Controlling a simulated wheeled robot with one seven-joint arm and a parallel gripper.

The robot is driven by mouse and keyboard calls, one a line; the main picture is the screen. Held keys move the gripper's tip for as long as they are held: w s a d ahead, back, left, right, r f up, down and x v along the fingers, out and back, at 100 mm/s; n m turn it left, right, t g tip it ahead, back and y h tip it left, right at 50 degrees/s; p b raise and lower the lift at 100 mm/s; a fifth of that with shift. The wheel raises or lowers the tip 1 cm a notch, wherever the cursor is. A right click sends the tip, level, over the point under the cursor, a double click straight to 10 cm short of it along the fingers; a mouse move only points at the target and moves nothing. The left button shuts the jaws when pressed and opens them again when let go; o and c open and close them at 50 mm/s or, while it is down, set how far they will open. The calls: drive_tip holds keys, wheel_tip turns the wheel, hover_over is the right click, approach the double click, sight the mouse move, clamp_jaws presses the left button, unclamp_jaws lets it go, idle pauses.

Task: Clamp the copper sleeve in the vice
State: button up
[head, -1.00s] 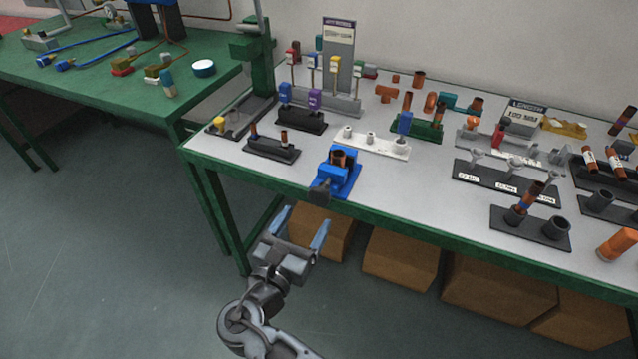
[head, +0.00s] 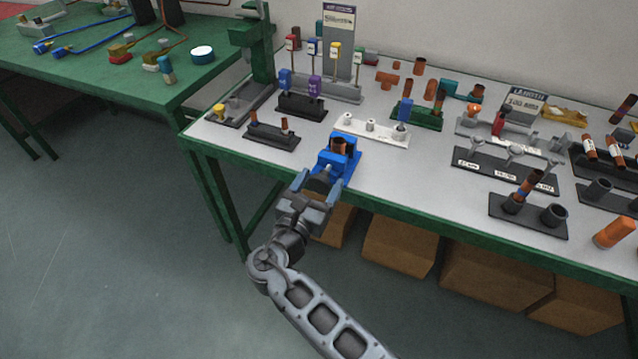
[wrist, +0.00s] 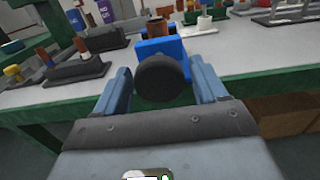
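The blue vice (head: 336,163) stands at the front edge of the grey-topped bench, and it also shows in the wrist view (wrist: 160,46). The copper sleeve (head: 339,147) stands upright between the vice's jaws; its top also shows in the wrist view (wrist: 157,27). I cannot tell whether the jaws touch it. The vice's dark round handle (wrist: 160,80) points toward me over the bench edge. My gripper (head: 318,183) is open, with its two blue-grey fingers on either side of the handle, apart from it in the wrist view (wrist: 162,86).
A dark holder with small copper pieces (head: 272,136) stands left of the vice. A white stand (head: 371,129) is behind it. The green bench edge (head: 420,213) runs below the vice, with cardboard boxes (head: 400,247) underneath. Bench space right of the vice is clear.

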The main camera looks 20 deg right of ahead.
drive_tip(key=c, duration=0.9)
drive_tip(key=shift+o, duration=0.2)
drive_tip(key=shift+m, duration=0.4)
drive_tip(key=m+b, duration=0.3)
drive_tip(key=shift+f, duration=0.2)
drive_tip(key=shift+a+r+m+b, duration=0.1)
drive_tip(key=shift+m+b, duration=1.5)
drive_tip(key=shift+m, duration=0.9)
drive_tip(key=o, duration=1)
drive_tip(key=shift+r, duration=0.1)
